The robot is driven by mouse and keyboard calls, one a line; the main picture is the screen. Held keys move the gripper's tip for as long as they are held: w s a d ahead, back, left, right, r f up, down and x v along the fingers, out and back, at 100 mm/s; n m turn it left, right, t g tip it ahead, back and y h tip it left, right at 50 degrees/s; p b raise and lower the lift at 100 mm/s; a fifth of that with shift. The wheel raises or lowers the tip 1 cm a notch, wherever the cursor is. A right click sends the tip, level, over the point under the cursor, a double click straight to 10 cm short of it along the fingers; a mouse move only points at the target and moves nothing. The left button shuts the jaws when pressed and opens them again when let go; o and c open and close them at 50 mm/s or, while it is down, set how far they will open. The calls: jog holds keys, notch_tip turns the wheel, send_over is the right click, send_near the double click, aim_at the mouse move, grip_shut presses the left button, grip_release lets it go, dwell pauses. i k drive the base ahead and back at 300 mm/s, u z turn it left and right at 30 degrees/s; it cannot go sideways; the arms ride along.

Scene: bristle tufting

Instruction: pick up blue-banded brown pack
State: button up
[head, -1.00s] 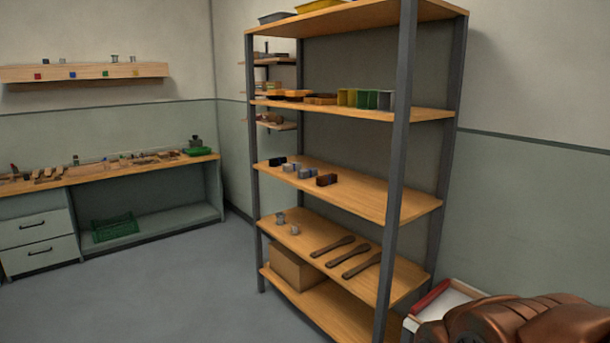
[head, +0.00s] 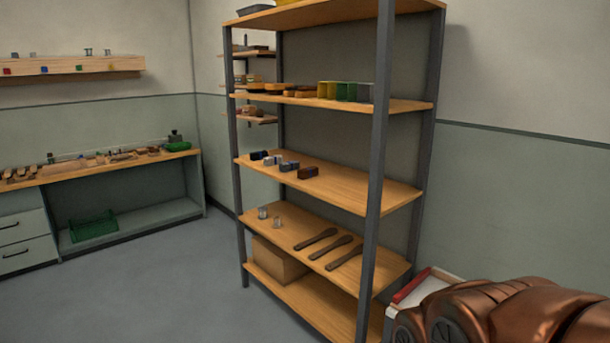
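Several small packs stand in a row on the middle board of the shelf rack (head: 345,183). The rightmost is a dark brown pack (head: 308,173). To its left are grey-white packs (head: 289,166) and a dark blue pack (head: 258,155). They are too small to tell which one is brown with a blue band. My gripper is out of view. Only a copper-coloured part of my arm shows at the bottom right, apart from the packs.
Yellow and green bins (head: 345,91) stand on the board above. Dark brown handles (head: 330,247) and a cardboard box (head: 276,262) are lower down. The rack's front post (head: 378,170) stands right of the packs. A white tray (head: 420,290) is near my arm. Floor at left is clear.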

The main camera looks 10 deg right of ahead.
aim_at(304, 173)
jog(key=u, duration=0.1)
jog(key=i, duration=1.4)
jog(key=u, duration=0.6)
jog(key=i, duration=1.35)
jog(key=u, duration=0.25)
